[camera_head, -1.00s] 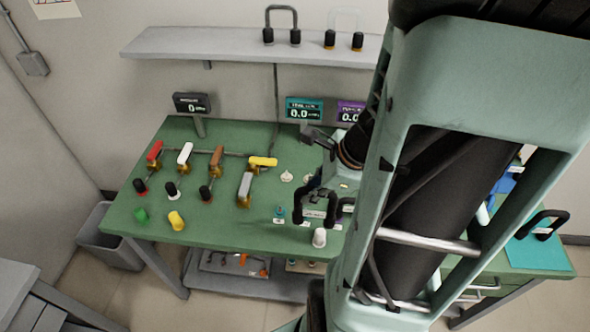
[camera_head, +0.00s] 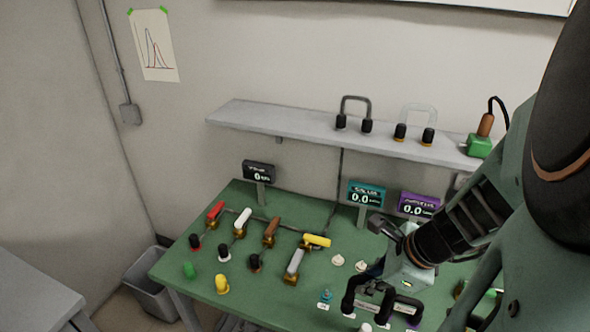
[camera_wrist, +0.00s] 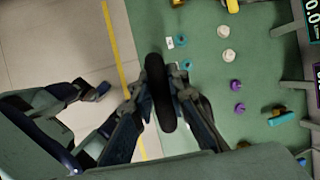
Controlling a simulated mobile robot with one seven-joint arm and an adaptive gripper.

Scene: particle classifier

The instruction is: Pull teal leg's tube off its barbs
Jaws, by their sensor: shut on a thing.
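My gripper (camera_wrist: 160,105) is shut on a dark tube (camera_wrist: 157,85), which stands between its fingers in the wrist view. In the head view my gripper (camera_head: 380,292) is over the front right of the green bench, partly mixed with dark shapes. Two small teal fittings (camera_wrist: 180,40) lie just right of the tube in the wrist view and look bare. One teal fitting (camera_head: 325,295) shows left of my gripper in the head view. The teal display (camera_head: 366,194) stands behind. The tube's lower ends are hard to make out.
Purple fittings (camera_wrist: 236,85) and white knobs (camera_wrist: 228,31) lie right of the tube. Coloured-handled valves (camera_head: 243,220) stand left on the bench (camera_head: 205,265). A shelf (camera_head: 290,125) holds a dark U-tube (camera_head: 355,101) and a clear one. A yellow line (camera_wrist: 120,65) crosses the floor.

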